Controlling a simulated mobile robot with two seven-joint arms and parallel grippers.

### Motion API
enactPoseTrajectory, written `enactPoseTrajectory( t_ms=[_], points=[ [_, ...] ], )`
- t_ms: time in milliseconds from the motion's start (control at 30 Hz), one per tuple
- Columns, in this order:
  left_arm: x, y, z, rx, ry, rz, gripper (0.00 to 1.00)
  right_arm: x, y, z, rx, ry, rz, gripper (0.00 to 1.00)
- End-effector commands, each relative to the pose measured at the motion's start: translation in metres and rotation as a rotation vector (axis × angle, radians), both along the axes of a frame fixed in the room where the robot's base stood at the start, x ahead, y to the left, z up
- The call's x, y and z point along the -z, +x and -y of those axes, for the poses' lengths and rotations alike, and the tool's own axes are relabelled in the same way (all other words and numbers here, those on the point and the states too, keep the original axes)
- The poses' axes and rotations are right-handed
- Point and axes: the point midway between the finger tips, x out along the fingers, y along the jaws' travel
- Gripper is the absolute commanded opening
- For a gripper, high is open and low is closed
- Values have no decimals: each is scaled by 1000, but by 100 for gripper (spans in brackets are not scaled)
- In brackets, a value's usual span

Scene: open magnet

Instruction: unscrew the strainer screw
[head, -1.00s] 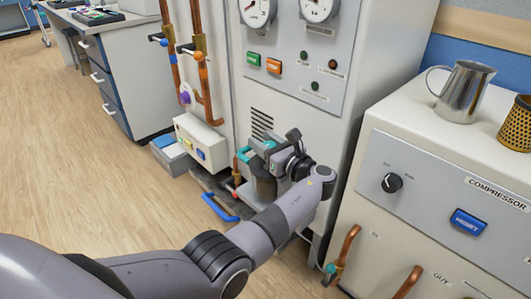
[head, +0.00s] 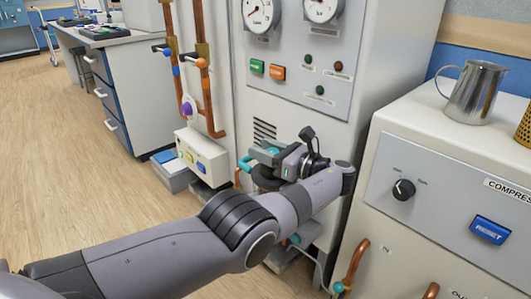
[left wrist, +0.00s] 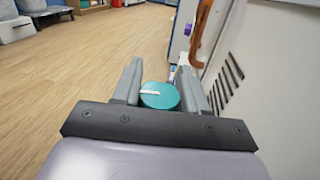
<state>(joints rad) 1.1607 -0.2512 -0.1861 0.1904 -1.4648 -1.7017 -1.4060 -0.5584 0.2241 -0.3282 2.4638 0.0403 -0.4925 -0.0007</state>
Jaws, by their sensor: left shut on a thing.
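The strainer screw is a teal round cap with a white line across its face; it shows in the left wrist view (left wrist: 160,95) between the two grey fingers. My left gripper (left wrist: 163,92) is shut on it. In the head view my left gripper (head: 262,160) is low at the front of the white cabinet, beside the vent slots. Teal parts show by its fingertips there, but the fingers and wrist hide most of the strainer. My right gripper is in neither view.
The white cabinet (head: 375,70) with gauges stands behind my gripper. Copper pipes (head: 205,85) and a small white box (head: 203,155) are to its left. The compressor (head: 450,215) stands close on the right, with a metal jug (head: 475,92) on top. Open wooden floor (head: 70,180) lies left.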

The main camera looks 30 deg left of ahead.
Motion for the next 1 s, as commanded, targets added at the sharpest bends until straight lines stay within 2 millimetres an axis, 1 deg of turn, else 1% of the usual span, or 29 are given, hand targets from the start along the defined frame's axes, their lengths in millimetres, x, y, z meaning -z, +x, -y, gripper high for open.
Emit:
enactPoseTrajectory(
  t_ms=[33, 567, 600, 667, 1000],
  points=[
    [-2, 2, 1, 7, 1, 7, 12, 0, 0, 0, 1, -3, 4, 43],
    [-4, 1, 0, -5, 6, 6, 12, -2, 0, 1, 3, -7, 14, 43],
    [-4, 1, 0, -5, 6, 6, 46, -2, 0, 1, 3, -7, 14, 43],
    [-3, 1, 0, -6, 6, 6, 63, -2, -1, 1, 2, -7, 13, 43],
    [-2, -1, -1, -10, 5, 3, 63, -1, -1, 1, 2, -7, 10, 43]
  ],
)
